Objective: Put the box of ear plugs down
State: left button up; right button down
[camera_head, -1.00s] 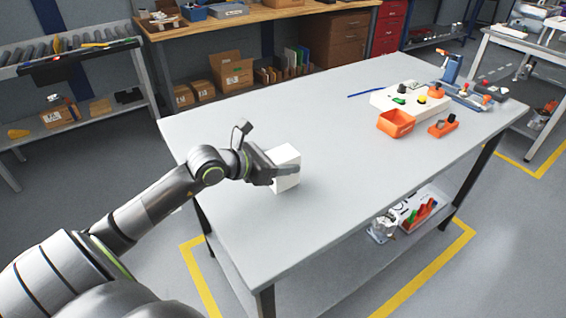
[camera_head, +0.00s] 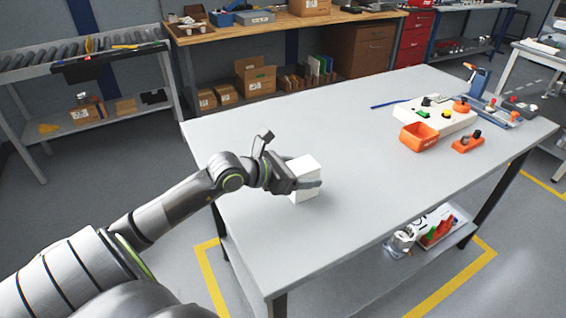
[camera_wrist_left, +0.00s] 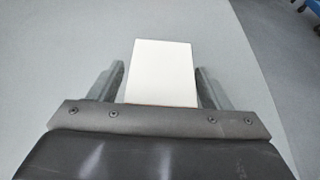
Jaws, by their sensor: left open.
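The box of ear plugs is a plain white box (camera_head: 305,180) standing upright on the grey table (camera_head: 350,155), near its left end. In the left wrist view the white box (camera_wrist_left: 161,72) sits between the two fingers. My left gripper (camera_head: 306,186) is open around the box, one finger on each side. The wrist view of the left gripper (camera_wrist_left: 161,88) shows a gap on both sides of the box. Part of the box is hidden behind a finger in the head view. My right gripper is not in view.
An orange bin (camera_head: 418,137), a white control box (camera_head: 432,114) with buttons, an orange part (camera_head: 467,142) and a blue pen-like stick (camera_head: 388,104) lie toward the table's right end. The middle of the table is clear.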

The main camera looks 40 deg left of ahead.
pick_arm(q)
jog(key=shift+s+a+r, duration=0.15)
jog(key=shift+s+a, duration=0.05)
jog(key=shift+s, duration=0.2)
jog(key=p+v, duration=0.6)
jog(key=v, duration=0.4)
jog(key=shift+s+r, duration=0.2)
jog(key=shift+s, duration=0.1)
jog(key=shift+a, duration=0.15)
